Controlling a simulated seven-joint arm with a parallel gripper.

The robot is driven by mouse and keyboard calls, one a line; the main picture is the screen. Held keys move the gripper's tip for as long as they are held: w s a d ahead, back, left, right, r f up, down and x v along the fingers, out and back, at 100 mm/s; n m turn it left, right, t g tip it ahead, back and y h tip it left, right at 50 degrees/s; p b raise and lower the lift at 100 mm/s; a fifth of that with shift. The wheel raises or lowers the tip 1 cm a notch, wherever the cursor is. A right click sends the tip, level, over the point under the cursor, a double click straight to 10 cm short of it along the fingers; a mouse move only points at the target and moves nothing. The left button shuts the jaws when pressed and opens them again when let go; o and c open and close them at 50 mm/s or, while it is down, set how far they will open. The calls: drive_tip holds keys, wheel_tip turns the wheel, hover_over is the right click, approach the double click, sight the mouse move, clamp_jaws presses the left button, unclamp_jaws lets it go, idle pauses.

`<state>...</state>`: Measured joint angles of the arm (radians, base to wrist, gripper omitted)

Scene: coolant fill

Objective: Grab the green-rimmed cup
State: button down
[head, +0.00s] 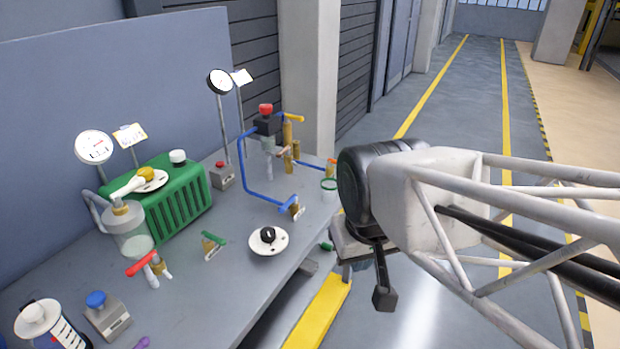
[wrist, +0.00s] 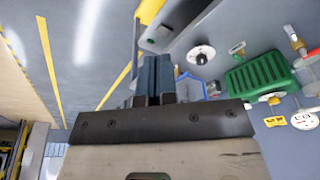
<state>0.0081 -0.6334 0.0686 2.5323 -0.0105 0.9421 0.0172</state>
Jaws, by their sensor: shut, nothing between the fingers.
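The green-rimmed cup (head: 330,187) is small and pale and stands upright near the back right edge of the grey bench. It is beside the blue pipe rig and a little left of my dark wrist in the head view. I cannot make it out in the wrist view, where my gripper may cover it. My gripper (wrist: 153,78) is shut and empty, its two dark blue-grey fingers side by side. In the head view it hangs past the bench's right edge, apart from the cup, with its fingertips hard to see.
On the bench (head: 190,310) are a green radiator (head: 178,205), a blue pipe rig (head: 247,170), a round dial (head: 268,241), gauges on thin posts, a glass jar (head: 130,235) and valves. A yellow bar (head: 320,312) runs below the bench edge. Open floor lies right.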

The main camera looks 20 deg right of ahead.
drive_tip(key=shift+c, duration=0.3)
unclamp_jaws()
idle(0.3)
drive_tip(key=w+d+f+t, duration=0.2)
drive_tip(key=w+d+t, duration=0.15)
drive_tip(key=w, duration=1.25)
drive_tip(key=t+h, duration=0.1)
drive_tip(key=t, duration=0.4)
approach(330, 184)
drive_tip(key=w+f+t, duration=0.1)
drive_tip(key=w+d+f+t+y, duration=0.1)
drive_tip(key=f, duration=0.1)
drive_tip(key=shift+t, duration=0.25)
drive_tip(key=shift+x, duration=1.25)
